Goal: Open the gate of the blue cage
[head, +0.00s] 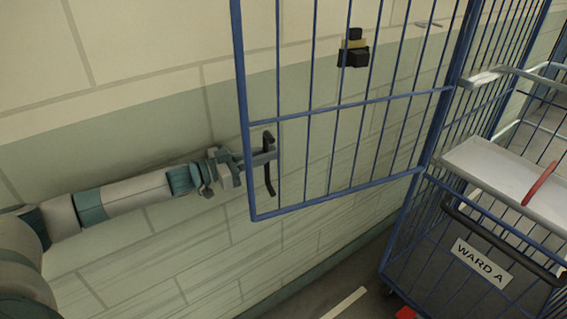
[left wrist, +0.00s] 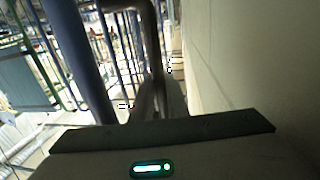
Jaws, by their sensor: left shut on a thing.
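The blue cage (head: 470,150) stands at the right. Its barred blue gate (head: 345,105) is swung out from the cage's left edge toward the wall and stands open. A black upright handle (head: 269,180) is near the gate's free edge. My left gripper (head: 264,157) reaches that edge from the left and is shut on the black handle. In the left wrist view the dark handle (left wrist: 155,45) rises beside a blue gate bar (left wrist: 75,50); the fingertips' contact is hard to make out. My right gripper is out of view.
A tiled wall (head: 130,110) runs close behind the gate and my left arm. White shelves (head: 500,175) and a panel with a "WARD A" label (head: 482,263) are at the cage. A black and yellow fitting (head: 353,50) shows at the gate's bars. Floor is visible below the gate.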

